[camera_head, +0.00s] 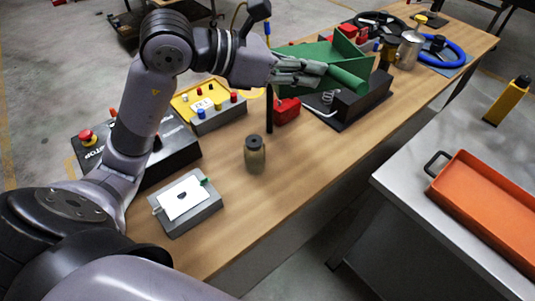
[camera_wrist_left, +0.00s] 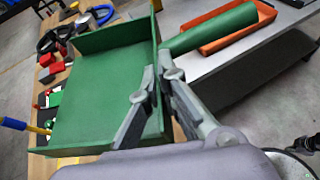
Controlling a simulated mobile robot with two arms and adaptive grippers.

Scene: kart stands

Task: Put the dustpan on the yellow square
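The green dustpan (camera_head: 318,55) is held above the wooden table, with its round handle (camera_head: 348,80) pointing right and down. My left gripper (camera_head: 300,72) has its fingers closed about the dustpan's wall near the handle. In the left wrist view the dustpan (camera_wrist_left: 105,95) fills the left half, and the fingers (camera_wrist_left: 155,85) sit across its wall beside the handle. A bit of yellow (camera_head: 256,92) shows on the table behind my gripper; whether it is the yellow square I cannot tell, as most is hidden. My right gripper is in neither view.
On the wooden table (camera_head: 310,140) stand a yellow button box (camera_head: 218,118), a small jar (camera_head: 255,155), a grey box with a white card (camera_head: 185,203), a red block (camera_head: 286,112) and a black box (camera_head: 358,100). A grey table with an orange tray (camera_head: 490,200) is at right.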

